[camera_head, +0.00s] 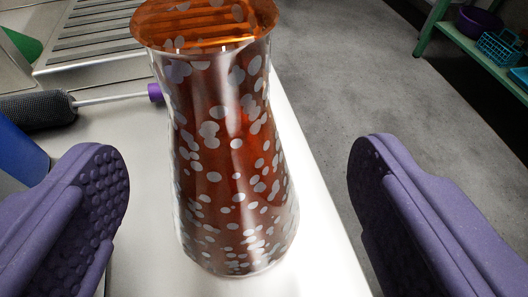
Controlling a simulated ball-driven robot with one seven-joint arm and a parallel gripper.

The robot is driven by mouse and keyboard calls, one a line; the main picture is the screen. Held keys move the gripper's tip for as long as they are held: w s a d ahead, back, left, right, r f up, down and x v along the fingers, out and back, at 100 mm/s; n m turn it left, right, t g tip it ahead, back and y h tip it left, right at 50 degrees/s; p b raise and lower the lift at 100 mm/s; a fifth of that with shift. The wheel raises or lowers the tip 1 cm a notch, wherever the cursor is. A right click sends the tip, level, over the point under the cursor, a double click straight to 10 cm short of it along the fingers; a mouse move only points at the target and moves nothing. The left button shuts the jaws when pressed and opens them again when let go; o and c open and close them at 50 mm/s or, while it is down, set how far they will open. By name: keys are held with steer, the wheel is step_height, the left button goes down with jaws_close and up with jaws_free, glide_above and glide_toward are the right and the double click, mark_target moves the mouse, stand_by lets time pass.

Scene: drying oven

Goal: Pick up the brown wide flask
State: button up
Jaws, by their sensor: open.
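The brown wide flask (225,150) stands upright on the white counter (130,150), near its right edge. It is see-through amber-brown with pale grey spots, with a flared open rim at the top and a wider base. My gripper (240,190) is open, with one purple padded finger at the left of the flask and the other at the right. There is a visible gap between each finger and the flask. The flask's lower body shows between the fingers, and nothing is held.
Behind the flask at the left is a ribbed metal draining area (95,35). A dark brush (38,110) with a purple-tipped handle lies left of the flask. A blue object (18,155) and a green one (22,45) are at the left edge. Grey floor and a green shelf (470,45) lie right.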

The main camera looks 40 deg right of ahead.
steer(key=b+x, duration=0.1)
steer(key=x, duration=0.3)
steer(key=b+x, duration=0.1)
steer(key=x, duration=0.1)
steer(key=shift+a+f+b, duration=0.3)
steer(key=shift+f+b, duration=0.05)
steer(key=shift+w+d, duration=0.2)
steer(key=shift+w, duration=0.15)
steer(key=shift+s+f, duration=0.1)
steer(key=shift+s, duration=0.1)
steer(key=c, duration=1.3)
steer(key=shift+o, duration=0.2)
steer(key=shift+w+r+p, duration=0.2)
steer(key=shift+r+p, duration=1.95)
steer(key=shift+r, duration=2.75)
step_height(320, 180, up, 5)
steer(key=p, duration=0.3)
steer(key=shift+f+p, duration=0.15)
steer(key=shift+p, duration=0.2)
steer(key=shift+f, duration=0.1)
